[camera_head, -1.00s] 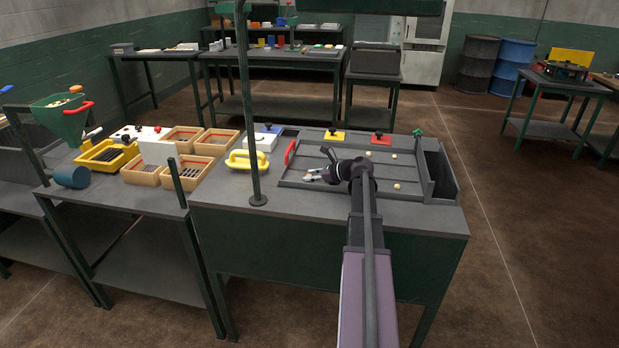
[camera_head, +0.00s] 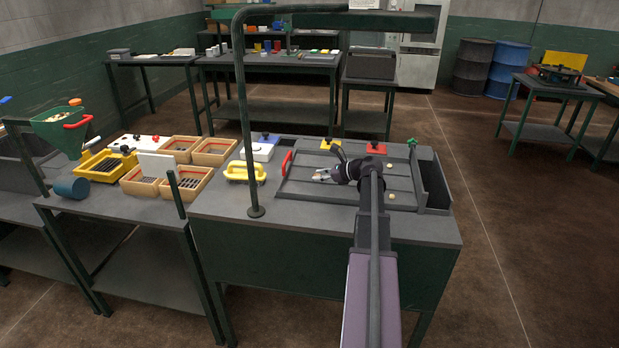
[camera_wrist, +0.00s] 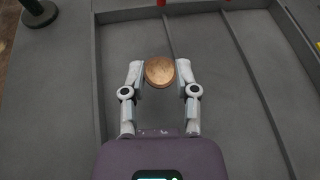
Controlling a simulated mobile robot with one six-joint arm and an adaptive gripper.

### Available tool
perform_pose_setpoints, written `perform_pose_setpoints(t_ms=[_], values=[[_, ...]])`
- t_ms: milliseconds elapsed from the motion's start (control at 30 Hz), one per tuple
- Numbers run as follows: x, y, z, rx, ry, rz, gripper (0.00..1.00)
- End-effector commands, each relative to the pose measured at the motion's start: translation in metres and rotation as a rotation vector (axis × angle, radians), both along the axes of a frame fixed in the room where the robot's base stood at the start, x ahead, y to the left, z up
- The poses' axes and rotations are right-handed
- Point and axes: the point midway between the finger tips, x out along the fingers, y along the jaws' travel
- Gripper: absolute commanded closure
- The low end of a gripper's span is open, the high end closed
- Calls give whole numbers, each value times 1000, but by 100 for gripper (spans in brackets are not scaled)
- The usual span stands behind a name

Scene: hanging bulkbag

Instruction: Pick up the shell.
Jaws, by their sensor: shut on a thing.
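The shell (camera_wrist: 159,71) is a smooth, rounded brown piece. It sits between the two fingertips of my gripper (camera_wrist: 160,77) in the wrist view, with a finger against each side. In the head view my gripper (camera_head: 322,175) is over the left part of the grey, ridged tray (camera_head: 300,184). The shell is too small there to make out clearly. The gap between the shell and the tray floor is hard to judge.
A red handle (camera_head: 287,163) stands at the tray's left edge. Small pale round pieces (camera_head: 390,197) lie on the tray's right side. A green post (camera_head: 246,130) rises in front of the yellow handle (camera_head: 246,172). A dark bin (camera_head: 433,182) borders the tray's right.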

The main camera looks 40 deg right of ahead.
Motion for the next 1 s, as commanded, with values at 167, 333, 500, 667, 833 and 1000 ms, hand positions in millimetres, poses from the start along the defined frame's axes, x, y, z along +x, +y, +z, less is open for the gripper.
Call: perform_pose_setpoints(t_ms=[167, 333, 500, 667, 833, 1000], values=[[-18, -40, 5, 1, 0, -3, 74], [-34, -71, 8, 0, 0, -2, 74], [-45, -91, 10, 1, 0, -1, 74], [-51, -101, 11, 1, 0, 0, 74], [-54, -105, 11, 0, 0, 1, 74], [-54, -105, 11, 0, 0, 1, 74]])
